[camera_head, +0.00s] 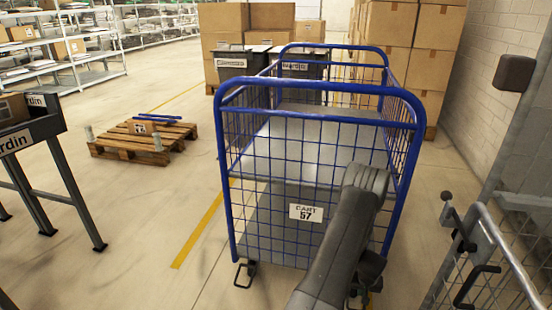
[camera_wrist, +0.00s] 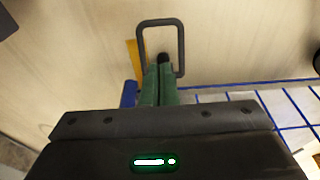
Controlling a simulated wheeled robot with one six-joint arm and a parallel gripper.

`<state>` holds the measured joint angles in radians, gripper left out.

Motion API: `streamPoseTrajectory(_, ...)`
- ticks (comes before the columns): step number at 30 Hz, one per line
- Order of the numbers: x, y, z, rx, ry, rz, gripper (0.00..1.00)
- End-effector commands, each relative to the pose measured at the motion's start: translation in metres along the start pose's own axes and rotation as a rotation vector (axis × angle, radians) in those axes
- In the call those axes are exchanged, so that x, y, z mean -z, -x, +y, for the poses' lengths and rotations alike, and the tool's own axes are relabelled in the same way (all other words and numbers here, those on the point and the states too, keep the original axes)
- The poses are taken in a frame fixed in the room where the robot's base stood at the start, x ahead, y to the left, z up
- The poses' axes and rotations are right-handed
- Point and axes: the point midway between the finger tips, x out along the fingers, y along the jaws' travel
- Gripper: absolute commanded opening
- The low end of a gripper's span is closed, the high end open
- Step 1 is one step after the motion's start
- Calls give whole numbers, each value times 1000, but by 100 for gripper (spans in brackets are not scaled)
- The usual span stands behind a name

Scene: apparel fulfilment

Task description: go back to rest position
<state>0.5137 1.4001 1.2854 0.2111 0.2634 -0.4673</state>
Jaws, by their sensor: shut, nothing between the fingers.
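My gripper (camera_wrist: 163,66) shows in the wrist view as two green fingers side by side, shut with nothing visible between them. A dark rectangular loop surrounds the fingertips in that picture; I cannot tell what it belongs to or whether it touches them. In the head view my dark arm reaches up in front of the blue wire cart, and my gripper cannot be made out there.
The blue cart (camera_head: 232,163), labelled 57, stands close ahead with empty-looking grey shelves. A wooden pallet (camera_head: 125,147) lies left of it. A metal cage (camera_head: 485,265) is close at the right. Stacked cartons (camera_head: 415,25) stand behind. Floor between pallet and cart is clear.

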Motion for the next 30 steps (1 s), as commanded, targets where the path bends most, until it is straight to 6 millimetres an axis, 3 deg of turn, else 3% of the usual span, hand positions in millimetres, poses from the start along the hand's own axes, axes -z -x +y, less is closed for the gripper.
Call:
streamPoseTrajectory(1, 2, 14, 0, 0, 0, 2, 0)
streamPoseTrajectory(9, 2, 66, 0, -1, 0, 2, 0)
streamPoseTrajectory(15, 1, 92, 0, 0, 0, 1, 0)
streamPoseTrajectory(19, 0, 101, 0, 0, 0, 0, 0)
streamPoseTrajectory(30, 0, 101, -2, 0, 2, -1, 0)
